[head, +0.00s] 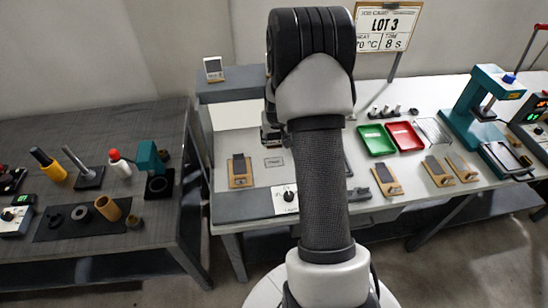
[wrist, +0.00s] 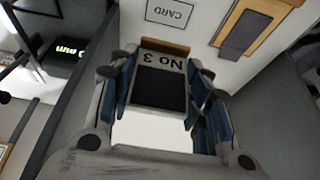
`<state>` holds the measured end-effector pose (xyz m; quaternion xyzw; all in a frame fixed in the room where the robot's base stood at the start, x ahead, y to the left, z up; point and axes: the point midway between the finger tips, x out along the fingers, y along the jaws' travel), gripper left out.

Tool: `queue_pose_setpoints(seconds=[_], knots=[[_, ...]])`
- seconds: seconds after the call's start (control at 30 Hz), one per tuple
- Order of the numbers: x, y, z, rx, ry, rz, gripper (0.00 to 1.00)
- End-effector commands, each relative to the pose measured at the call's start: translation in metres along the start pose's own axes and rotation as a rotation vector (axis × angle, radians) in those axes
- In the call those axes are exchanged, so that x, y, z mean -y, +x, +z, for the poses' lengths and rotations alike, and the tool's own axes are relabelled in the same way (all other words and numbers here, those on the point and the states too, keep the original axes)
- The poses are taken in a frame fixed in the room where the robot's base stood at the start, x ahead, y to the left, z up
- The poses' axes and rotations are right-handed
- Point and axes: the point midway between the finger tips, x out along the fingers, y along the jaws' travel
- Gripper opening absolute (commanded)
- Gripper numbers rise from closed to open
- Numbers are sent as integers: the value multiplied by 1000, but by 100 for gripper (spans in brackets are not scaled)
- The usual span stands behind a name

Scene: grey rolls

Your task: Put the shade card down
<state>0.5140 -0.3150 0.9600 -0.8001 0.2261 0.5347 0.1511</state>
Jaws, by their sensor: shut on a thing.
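The shade card (wrist: 160,88) is in my gripper (wrist: 162,70) in the wrist view. It has a pale strip printed "No 3", upside down in this view, and a large dark patch. The blue-padded fingers are shut on its two sides. A printed outline marked "CARD" (wrist: 170,12) lies on the white bench top just beyond the card. The outline also shows in the head view (head: 274,162). In the head view my gripper (head: 271,135) is mostly hidden behind my arm, and the card cannot be made out there.
A wooden board with a dark strip (head: 240,171) lies left of the outline. Green (head: 376,140) and red (head: 404,137) trays and several similar boards are farther right. A grey raised shelf (head: 230,84) with a small display stands behind. A dark tool table (head: 90,215) is at left.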

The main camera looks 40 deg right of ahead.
Motion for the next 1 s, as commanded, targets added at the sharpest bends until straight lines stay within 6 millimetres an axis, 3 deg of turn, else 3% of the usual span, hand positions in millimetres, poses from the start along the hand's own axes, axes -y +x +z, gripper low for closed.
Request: queue_pose_setpoints(seconds=[0.03,0.13,0.43,0.63,1.0], knots=[[0,15,8,4,0,0,24],[0,32,14,3,0,0,24],[0,54,22,1,-1,0,24],[0,82,35,1,-1,0,24],[0,86,36,-1,-1,0,24]])
